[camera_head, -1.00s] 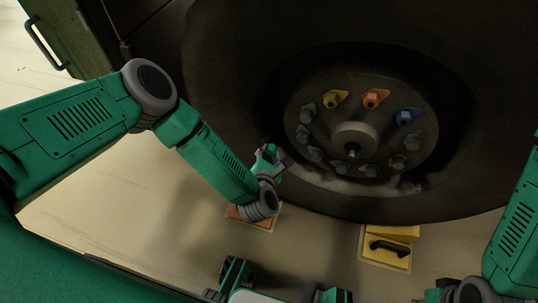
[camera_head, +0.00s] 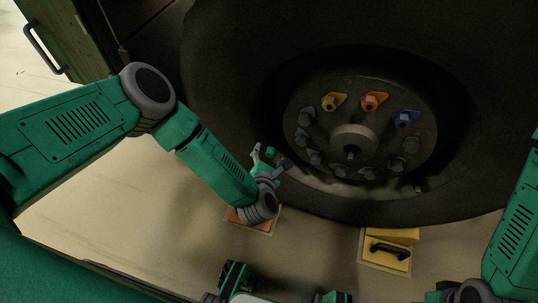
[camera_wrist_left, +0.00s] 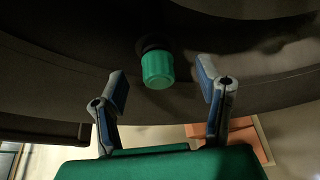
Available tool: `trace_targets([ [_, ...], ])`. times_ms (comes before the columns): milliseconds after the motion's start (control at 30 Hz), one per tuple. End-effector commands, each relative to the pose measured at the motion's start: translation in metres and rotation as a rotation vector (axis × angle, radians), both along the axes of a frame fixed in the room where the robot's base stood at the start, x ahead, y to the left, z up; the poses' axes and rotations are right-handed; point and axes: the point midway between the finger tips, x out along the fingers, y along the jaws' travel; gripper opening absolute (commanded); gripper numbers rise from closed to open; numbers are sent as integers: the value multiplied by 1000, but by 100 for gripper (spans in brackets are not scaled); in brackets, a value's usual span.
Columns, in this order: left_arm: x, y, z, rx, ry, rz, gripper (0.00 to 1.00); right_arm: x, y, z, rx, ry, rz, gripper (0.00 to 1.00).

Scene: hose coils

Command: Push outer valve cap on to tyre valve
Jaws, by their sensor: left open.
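The green ribbed valve cap (camera_wrist_left: 157,68) shows in the left wrist view, standing out from a dark round base on the wheel. In the head view it is a small green spot (camera_head: 271,152) against the lower left of the tyre (camera_head: 230,95). My left gripper (camera_head: 269,158) is open, its fingers spread. In the wrist view its two fingertips (camera_wrist_left: 160,82) stand on either side of the cap, with clear gaps to it. The valve stem is hidden behind the cap; I cannot tell how far on the cap sits. My right gripper is mostly cut off at the bottom right.
The wheel hub (camera_head: 350,142) carries several nuts with yellow, orange and blue markers. An orange block (camera_head: 243,219) lies on the floor below my left wrist. A yellow block with a black handle (camera_head: 387,249) stands below the tyre. Floor lies clear between them.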

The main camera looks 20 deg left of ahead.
Motion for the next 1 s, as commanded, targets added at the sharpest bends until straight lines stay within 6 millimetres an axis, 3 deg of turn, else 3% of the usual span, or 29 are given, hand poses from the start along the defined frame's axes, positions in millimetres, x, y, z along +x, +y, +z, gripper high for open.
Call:
trace_targets([
  [533, -2, 0, 0, 0, 1, 0, 60, 0, 0, 1, 0, 0, 0, 0],
  [1000, -14, -2, 5, 0, 1, 0, 60, 0, 0, 10, 0, 0, 0, 0],
])
